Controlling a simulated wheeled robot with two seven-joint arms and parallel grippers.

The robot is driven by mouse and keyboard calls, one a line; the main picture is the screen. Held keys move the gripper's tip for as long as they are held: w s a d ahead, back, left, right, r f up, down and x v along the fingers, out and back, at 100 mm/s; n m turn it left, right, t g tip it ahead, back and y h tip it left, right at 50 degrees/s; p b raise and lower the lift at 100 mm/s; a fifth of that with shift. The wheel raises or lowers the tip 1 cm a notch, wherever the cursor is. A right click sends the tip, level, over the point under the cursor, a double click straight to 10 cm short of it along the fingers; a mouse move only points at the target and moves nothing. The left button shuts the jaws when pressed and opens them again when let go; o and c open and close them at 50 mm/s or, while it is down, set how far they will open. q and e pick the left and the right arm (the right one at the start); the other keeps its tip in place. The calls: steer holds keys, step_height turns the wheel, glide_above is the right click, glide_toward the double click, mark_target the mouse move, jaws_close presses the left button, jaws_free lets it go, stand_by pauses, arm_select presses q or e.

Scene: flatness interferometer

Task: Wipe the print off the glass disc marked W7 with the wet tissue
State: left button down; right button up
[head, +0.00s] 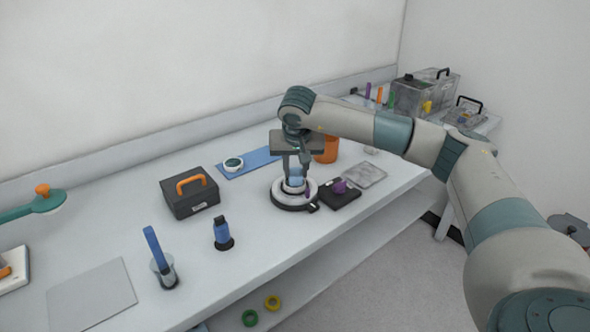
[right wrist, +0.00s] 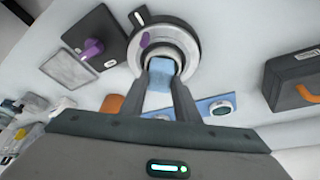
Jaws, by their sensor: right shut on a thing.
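My right gripper (head: 293,176) points down and is shut on a light blue tissue (right wrist: 160,76). The tissue is over a round stand (head: 284,200) with a dark base and a pale round top. In the right wrist view the stand (right wrist: 188,28) is just beyond the fingertips, and the tissue overlaps its near side; I cannot tell whether they touch. A purple mark (right wrist: 145,40) shows on the pale top. No W7 marking is readable, and the tissue hides part of the top. My left gripper is not in view.
A black block with a purple knob (head: 340,186) stands right of the stand, beside a grey plate (head: 364,174). A black case (head: 190,194) is left.

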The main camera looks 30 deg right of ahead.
steer(key=shift+s+d, duration=0.1)
steer(key=shift+d, duration=0.05)
steer(key=shift+s+d, duration=0.2)
steer(key=shift+d, duration=0.15)
steer(key=shift+a, duration=0.1)
stand_by(0.3)
steer(key=shift+w+a, duration=0.45)
steer(key=shift+a, duration=0.15)
steer(key=shift+r+p, duration=2.2)
steer(key=shift+r, duration=1.8)
